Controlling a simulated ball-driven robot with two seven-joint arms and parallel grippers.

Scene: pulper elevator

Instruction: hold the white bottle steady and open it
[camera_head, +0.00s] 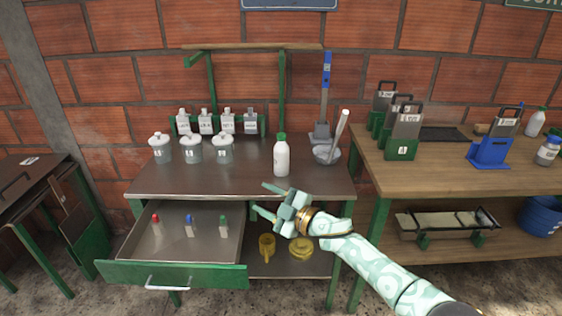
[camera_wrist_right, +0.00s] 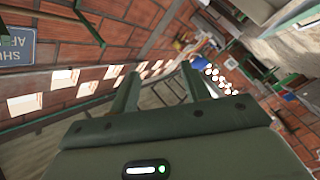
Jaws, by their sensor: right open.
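The white bottle (camera_head: 281,158) with a green cap (camera_head: 281,138) stands upright on the dark metal table (camera_head: 240,180), right of the table's middle. My right gripper (camera_head: 263,199) is open and empty in front of the bottle and lower in the picture, near the table's front edge, apart from the bottle. In the right wrist view its two fingers (camera_wrist_right: 160,90) are spread, with nothing between them; the bottle does not show there. My left gripper is in neither view.
An open drawer (camera_head: 172,274) with several small capped vials juts out at the front left. White-lidded jars (camera_head: 191,150) stand left of the bottle. A grey mortar with a pestle (camera_head: 327,152) stands close on its right. A wooden table (camera_head: 450,168) stands further right.

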